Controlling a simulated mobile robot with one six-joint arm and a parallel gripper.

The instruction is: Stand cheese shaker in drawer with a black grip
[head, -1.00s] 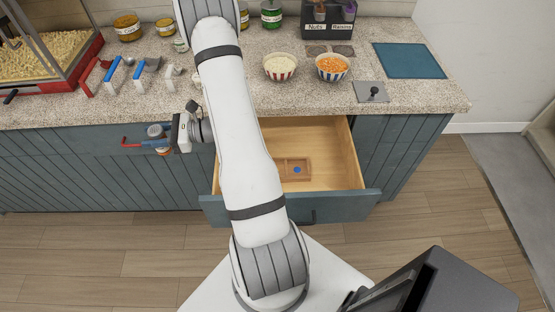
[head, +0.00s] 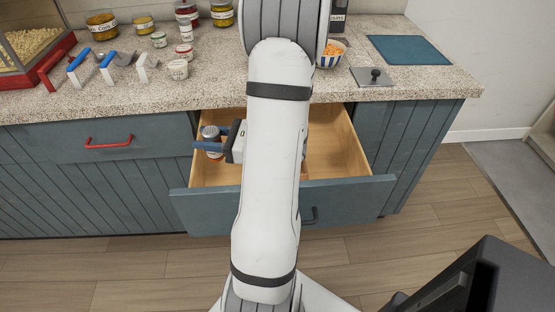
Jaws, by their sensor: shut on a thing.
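The cheese shaker (head: 210,132) has a silver lid and is upright in my gripper (head: 207,146), which is shut on it. In the head view they are over the left part of the open drawer (head: 283,202), near its left wall. I cannot tell how far the shaker's base is above the drawer floor. The drawer has a light wooden inside and a blue-grey front with a black grip (head: 314,215). My arm hides the middle of the drawer.
A shut drawer with a red handle (head: 109,142) is at the left. The speckled counter (head: 215,92) above holds jars, a popcorn machine (head: 32,45), scoops with coloured handles (head: 106,73), a striped bowl (head: 329,55) and a teal mat (head: 408,50). The drawer's right part looks clear.

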